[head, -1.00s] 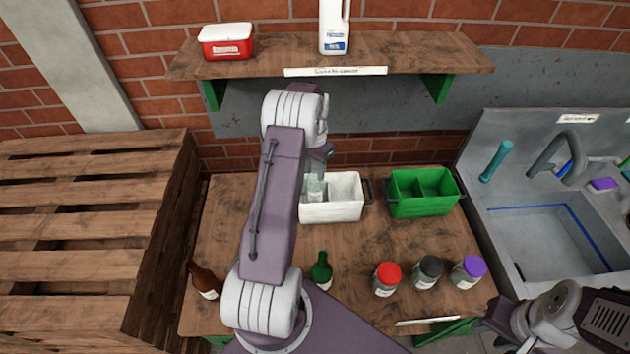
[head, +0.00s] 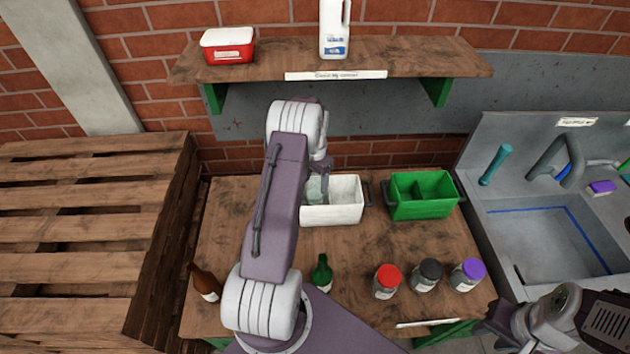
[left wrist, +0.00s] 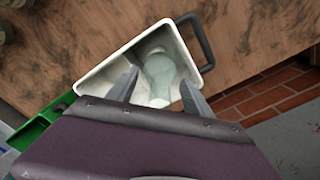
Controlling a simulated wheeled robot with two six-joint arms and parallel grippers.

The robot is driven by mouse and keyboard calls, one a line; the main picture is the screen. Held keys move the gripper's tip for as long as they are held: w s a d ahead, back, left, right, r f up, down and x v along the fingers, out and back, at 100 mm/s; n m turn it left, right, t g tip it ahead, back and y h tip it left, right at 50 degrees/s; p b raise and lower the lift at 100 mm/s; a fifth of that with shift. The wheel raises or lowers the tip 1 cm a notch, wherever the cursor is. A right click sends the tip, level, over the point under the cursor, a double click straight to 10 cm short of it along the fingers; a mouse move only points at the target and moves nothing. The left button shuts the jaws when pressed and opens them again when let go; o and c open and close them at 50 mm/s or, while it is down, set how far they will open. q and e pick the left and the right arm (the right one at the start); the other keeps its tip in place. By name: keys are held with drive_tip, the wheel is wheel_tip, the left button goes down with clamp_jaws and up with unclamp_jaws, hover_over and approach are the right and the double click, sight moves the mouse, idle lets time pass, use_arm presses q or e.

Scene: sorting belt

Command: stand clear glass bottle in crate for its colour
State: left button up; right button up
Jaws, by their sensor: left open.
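The clear glass bottle (head: 315,190) is inside the left compartment of the white crate (head: 336,214), partly hidden by my arm in the head view. In the left wrist view the pale bottle (left wrist: 160,70) lies between my finger tips, within the walls of the white crate (left wrist: 105,73). It looks roughly upright, but I cannot tell whether it leans. My left gripper (left wrist: 159,80) is open, with its fingers apart on both sides of the bottle. In the head view my left gripper (head: 323,173) is just above the white crate, its fingers hard to see.
A green crate (head: 424,211) stands right of the white one. A shelf (head: 400,55) hangs above; a sink (head: 545,240) is at right.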

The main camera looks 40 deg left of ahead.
use_arm(q)
drive_tip(key=shift+r, duration=0.25)
wheel_tip(320, 180, up, 11)
drive_tip(key=shift+f+b, duration=0.15)
drive_tip(key=shift+b, duration=0.9)
drive_tip(key=shift+r, duration=0.55)
drive_tip(key=s+d, duration=0.4)
drive_tip(key=d, duration=0.4)
drive_tip(key=s+d, duration=0.3)
drive_tip(key=d, duration=0.4)
drive_tip(key=s+d+f, duration=0.1)
drive_tip(key=s+d, duration=0.2)
drive_tip(key=s, duration=0.3)
drive_tip(key=s+d+f+n+t, duration=0.1)
drive_tip(key=s+d+f, duration=0.1)
drive_tip(key=s+d, duration=0.2)
drive_tip(key=shift+s, duration=0.85)
